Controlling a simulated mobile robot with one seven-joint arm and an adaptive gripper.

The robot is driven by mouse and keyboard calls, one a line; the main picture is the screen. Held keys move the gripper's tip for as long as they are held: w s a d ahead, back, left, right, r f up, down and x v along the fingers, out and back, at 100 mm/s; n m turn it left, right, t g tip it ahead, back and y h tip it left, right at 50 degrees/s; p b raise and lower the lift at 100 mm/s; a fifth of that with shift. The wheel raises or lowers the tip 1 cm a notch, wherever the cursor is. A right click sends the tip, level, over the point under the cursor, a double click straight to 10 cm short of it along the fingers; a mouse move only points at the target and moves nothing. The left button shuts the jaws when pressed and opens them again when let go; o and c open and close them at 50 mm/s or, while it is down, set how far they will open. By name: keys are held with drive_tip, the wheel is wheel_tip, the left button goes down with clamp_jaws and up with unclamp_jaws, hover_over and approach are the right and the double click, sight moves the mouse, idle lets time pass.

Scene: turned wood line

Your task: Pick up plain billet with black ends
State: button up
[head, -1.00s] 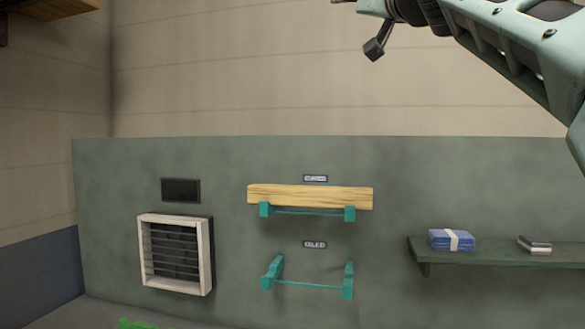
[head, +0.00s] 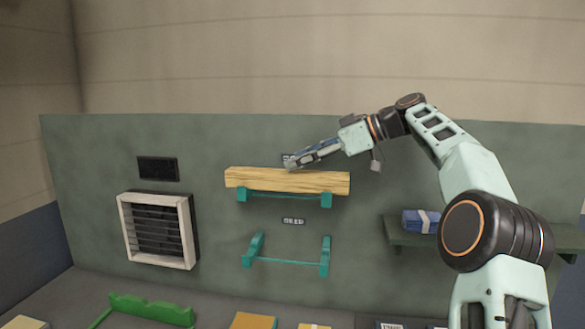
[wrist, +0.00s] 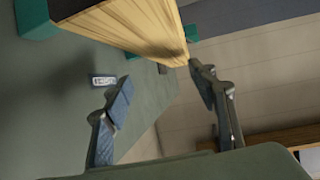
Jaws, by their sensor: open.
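A long pale-yellow wooden billet (head: 288,182) lies level across the upper teal bracket (head: 284,200) on the green wall panel. My gripper (head: 291,165) is open and empty at the billet's upper edge, reaching in from the right. In the wrist view, the billet (wrist: 132,32) shows ahead of the two spread fingers of my gripper (wrist: 160,88). Whether a finger touches the billet cannot be told.
A lower teal bracket (head: 286,262) is empty, with a label (head: 293,221) above it. A white-framed vent (head: 157,231) is at left. A green shelf (head: 397,237) at right holds a blue packet (head: 420,221). A green rack (head: 150,310) stands below.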

sight(286, 171)
drive_tip(key=shift+n+g+y, duration=0.6)
drive_tip(key=shift+y, duration=0.1)
drive_tip(key=d, duration=0.2)
drive_tip(key=s+d, duration=0.1)
drive_tip(key=d, duration=0.1)
drive_tip(key=s+d+p, duration=0.1)
drive_tip(key=d, duration=0.1)
drive_tip(key=shift+s+r, duration=0.1)
drive_tip(key=shift+s, duration=0.15)
drive_tip(key=x, duration=0.5)
drive_tip(key=shift+a, duration=0.15)
drive_tip(key=p+x, duration=0.1)
drive_tip(key=x, duration=0.3)
drive_tip(key=shift+s+a, duration=0.15)
drive_tip(key=shift+a+f, duration=0.35)
drive_tip(key=shift+a, duration=0.05)
clamp_jaws()
